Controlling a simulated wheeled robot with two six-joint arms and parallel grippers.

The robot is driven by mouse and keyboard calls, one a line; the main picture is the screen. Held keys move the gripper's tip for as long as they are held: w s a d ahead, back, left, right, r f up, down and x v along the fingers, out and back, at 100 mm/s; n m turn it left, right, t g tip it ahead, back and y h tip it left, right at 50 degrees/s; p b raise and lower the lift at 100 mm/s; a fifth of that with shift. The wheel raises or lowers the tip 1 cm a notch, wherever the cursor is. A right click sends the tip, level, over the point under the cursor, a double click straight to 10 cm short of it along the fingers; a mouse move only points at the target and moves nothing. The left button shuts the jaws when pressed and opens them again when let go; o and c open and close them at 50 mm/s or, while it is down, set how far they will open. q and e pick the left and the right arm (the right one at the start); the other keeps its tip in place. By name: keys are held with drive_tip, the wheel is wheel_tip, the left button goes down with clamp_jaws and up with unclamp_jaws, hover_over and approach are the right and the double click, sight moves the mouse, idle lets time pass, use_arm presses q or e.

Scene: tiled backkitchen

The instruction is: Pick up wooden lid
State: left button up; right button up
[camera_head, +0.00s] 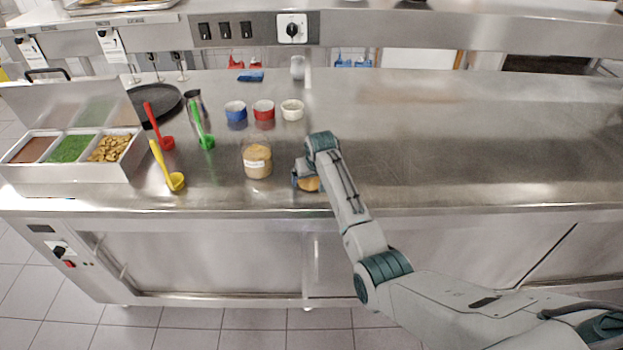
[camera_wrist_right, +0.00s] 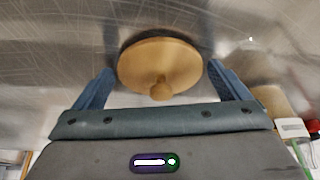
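The wooden lid (camera_wrist_right: 160,62) is a round, light-brown disc with a small knob. It lies on the steel counter, and in the right wrist view it sits between the two spread fingers of my right gripper (camera_wrist_right: 165,88). A gap shows between each fingertip and the lid's edge. In the head view only part of the lid (camera_head: 309,184) shows, because my right gripper (camera_head: 303,178) covers the rest. My right gripper is open and low over the counter. My left gripper is in neither view.
A glass jar (camera_head: 257,160) with tan contents stands just left of my right gripper. Blue, red and white cups (camera_head: 263,110) stand behind it. Red, green and yellow ladles (camera_head: 175,181) and a three-compartment container (camera_head: 128,172) are further left. The counter's right side (camera_head: 480,150) is clear.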

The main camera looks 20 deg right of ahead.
drive_tip(key=c, duration=0.7)
drive_tip(key=shift+r, duration=0.1)
